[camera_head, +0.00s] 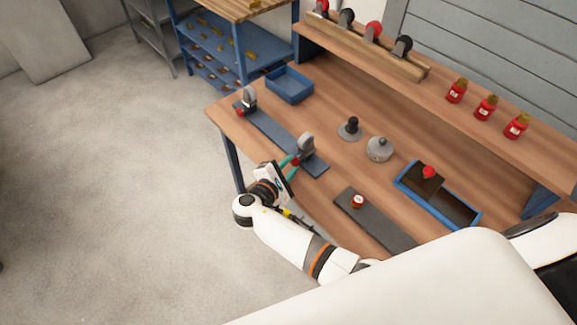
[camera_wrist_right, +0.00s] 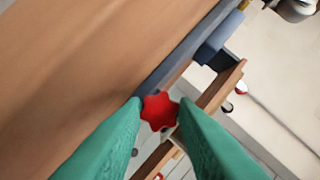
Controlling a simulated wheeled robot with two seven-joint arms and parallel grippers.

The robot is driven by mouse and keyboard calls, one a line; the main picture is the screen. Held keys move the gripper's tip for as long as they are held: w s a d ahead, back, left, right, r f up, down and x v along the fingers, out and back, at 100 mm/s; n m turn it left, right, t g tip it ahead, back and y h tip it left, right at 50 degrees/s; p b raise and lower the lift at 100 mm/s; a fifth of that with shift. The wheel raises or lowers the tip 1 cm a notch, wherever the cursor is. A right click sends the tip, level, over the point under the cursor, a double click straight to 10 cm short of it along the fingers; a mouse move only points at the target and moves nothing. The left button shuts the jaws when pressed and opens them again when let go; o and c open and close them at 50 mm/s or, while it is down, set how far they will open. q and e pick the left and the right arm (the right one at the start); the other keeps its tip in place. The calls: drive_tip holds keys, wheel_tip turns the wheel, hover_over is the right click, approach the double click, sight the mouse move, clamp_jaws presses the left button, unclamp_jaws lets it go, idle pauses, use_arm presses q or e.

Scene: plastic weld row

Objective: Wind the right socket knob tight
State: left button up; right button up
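A blue-grey strip (camera_head: 272,130) on the left of the bench carries two grey upright sockets. The right socket (camera_head: 306,145) stands near the strip's front end, with a red knob (camera_head: 296,161) low on its side facing my right arm. The left socket (camera_head: 249,97) stands at the far end with its own red knob (camera_head: 240,104). My right gripper (camera_head: 290,166) reaches in from the front. In the right wrist view, its teal fingertips (camera_wrist_right: 161,106) meet the star-shaped red knob (camera_wrist_right: 158,111) on both sides. My left gripper is in neither view.
A blue bin (camera_head: 290,84) stands behind the strip. A black-knobbed piece (camera_head: 350,128) and a grey round piece (camera_head: 379,149) stand to the right. A dark plate (camera_head: 375,221) and a blue tray (camera_head: 460,213) lie nearer. A raised shelf (camera_head: 440,92) runs along the back.

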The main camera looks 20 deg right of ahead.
drive_tip(key=o, duration=0.4)
drive_tip(key=shift+w+d, duration=0.1)
drive_tip(key=shift+d, duration=0.2)
drive_tip(key=shift+a, duration=0.1)
